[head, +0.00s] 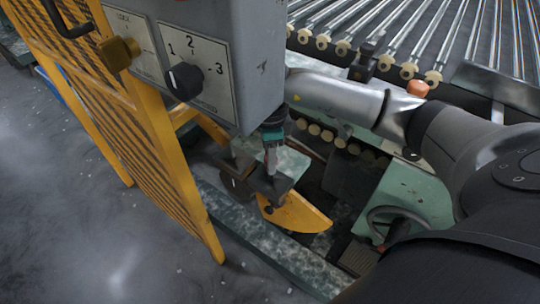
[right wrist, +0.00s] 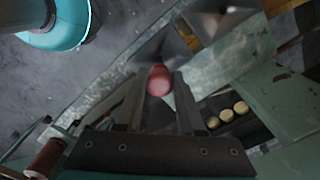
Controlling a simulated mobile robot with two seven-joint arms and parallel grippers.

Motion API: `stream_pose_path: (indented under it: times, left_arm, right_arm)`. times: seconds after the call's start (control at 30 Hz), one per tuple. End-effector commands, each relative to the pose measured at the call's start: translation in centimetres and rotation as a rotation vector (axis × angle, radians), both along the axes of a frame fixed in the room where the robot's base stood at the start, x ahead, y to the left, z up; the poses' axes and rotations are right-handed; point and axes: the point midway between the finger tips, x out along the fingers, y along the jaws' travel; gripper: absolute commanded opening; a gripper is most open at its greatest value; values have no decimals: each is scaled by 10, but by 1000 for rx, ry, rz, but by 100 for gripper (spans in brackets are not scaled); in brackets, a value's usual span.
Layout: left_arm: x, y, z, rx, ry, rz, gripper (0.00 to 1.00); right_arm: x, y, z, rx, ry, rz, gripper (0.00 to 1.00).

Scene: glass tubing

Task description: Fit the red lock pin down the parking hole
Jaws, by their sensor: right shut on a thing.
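The red lock pin (right wrist: 158,80) shows in the right wrist view as a rounded red end between the two dark fingers of my right gripper (right wrist: 157,95), which is shut on it. Just beyond the pin is a grey funnel-shaped socket (right wrist: 150,52); a second one (right wrist: 218,18) lies up and to the right. I cannot tell whether the pin's tip is inside the nearer socket, or which one is the parking hole. In the head view my right gripper (head: 270,160) is small, below the grey control box, above a dark flared piece (head: 272,186). My left gripper is not in view.
The grey control box (head: 235,45) with a numbered dial (head: 184,81) hangs close above the right gripper. A yellow slatted guard (head: 150,120) stands left. A yellow plate (head: 302,214) lies below. Rollers (head: 400,30) fill the back; a green housing (head: 420,195) with a handwheel is right.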

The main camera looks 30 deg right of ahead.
Motion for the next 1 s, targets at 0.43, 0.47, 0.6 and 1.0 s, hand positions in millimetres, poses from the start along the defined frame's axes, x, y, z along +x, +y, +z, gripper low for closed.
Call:
stream_pose_path:
  times: [0.43,0.47,0.6,1.0]
  left_arm:
    - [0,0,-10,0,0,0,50]
    - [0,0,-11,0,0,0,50]
    - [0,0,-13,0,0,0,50]
    - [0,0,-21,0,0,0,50]
  right_arm:
    - [0,0,-12,0,0,0,0]
    - [0,0,-13,0,0,0,0]
    - [0,0,-16,-1,0,0,0]
    - [0,0,-26,-1,0,0,0]
